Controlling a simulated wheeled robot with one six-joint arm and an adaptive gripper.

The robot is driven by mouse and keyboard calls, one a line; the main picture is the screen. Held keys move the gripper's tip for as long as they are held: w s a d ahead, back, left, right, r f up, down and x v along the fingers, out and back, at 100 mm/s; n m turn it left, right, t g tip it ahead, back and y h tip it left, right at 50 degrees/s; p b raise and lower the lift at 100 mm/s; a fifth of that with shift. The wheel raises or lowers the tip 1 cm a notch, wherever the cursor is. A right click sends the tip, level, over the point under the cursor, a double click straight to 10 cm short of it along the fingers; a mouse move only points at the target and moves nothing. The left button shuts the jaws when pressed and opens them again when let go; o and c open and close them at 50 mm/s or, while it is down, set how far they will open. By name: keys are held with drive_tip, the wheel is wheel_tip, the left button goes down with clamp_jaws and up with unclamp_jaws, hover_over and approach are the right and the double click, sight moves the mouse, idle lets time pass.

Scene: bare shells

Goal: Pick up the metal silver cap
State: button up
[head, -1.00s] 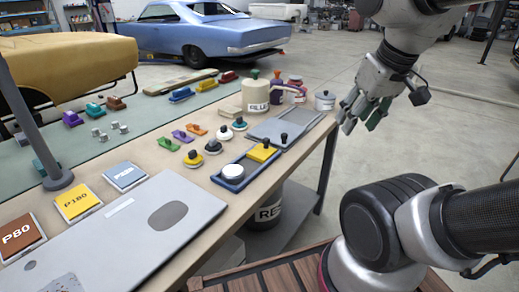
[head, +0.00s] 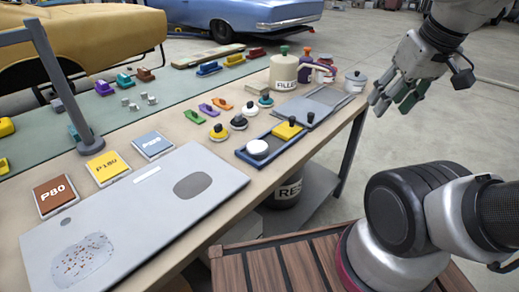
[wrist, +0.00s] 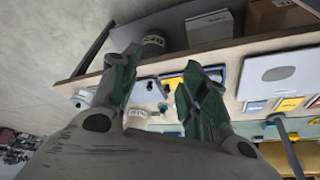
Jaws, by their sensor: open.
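A small silver metal pot-like piece with a knobbed lid (head: 355,82) stands at the far right end of the workbench, close to its edge. It is the only silver cap-like thing I can make out. My gripper (head: 391,106) hangs in the air to the right of it, beyond the bench edge, with its fingers pointing down and apart from it. The gripper is open and empty. In the wrist view the two green-padded fingers (wrist: 152,88) are spread wide over the bench. A small greyish thing (wrist: 82,98) beside the left finger may be the silver piece.
A FILLER can (head: 284,72) and purple bottles stand left of the silver piece. A grey plate (head: 310,104) and a blue tray (head: 247,154) with sanding blocks lie in front. A dark bin (head: 287,190) is under the bench. Open floor lies to the right.

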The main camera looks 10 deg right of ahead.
idle(0.3)
drive_tip(key=o, duration=1)
drive_tip(key=w+a+f+g, duration=0.1)
drive_tip(key=w+a+f+n+g, duration=0.1)
drive_tip(key=f, duration=0.1)
drive_tip(key=shift+w+a, duration=0.25)
drive_tip(key=shift+a, duration=0.1)
drive_tip(key=n+g+y, duration=0.1)
drive_tip(key=n+g, duration=0.3)
drive_tip(key=n, duration=0.3)
hover_over(258, 145)
drive_tip(key=s+d, duration=0.3)
drive_tip(key=d, duration=0.1)
drive_tip(key=f, duration=1.3)
drive_tip(key=shift+w+a, duration=0.15)
drive_tip(key=shift+a, duration=0.1)
drive_tip(key=w, duration=0.1)
drive_tip(key=w+a+n, duration=0.1)
drive_tip(key=w+a+t+y, duration=0.1)
drive_tip(key=shift+w+r, duration=0.15)
drive_tip(key=shift+r, duration=0.2)
drive_tip(key=shift+a+f+n, duration=0.1)
drive_tip(key=shift+f+n, duration=0.05)
drive_tip(key=shift+n, duration=0.35)
drive_tip(key=f, duration=0.5)
drive_tip(key=a+f, duration=0.1)
drive_tip(key=f, duration=0.1)
drive_tip(key=shift+s+a+f, duration=0.1)
drive_tip(key=shift+s+f, duration=0.15)
drive_tip(key=shift+s, duration=0.05)
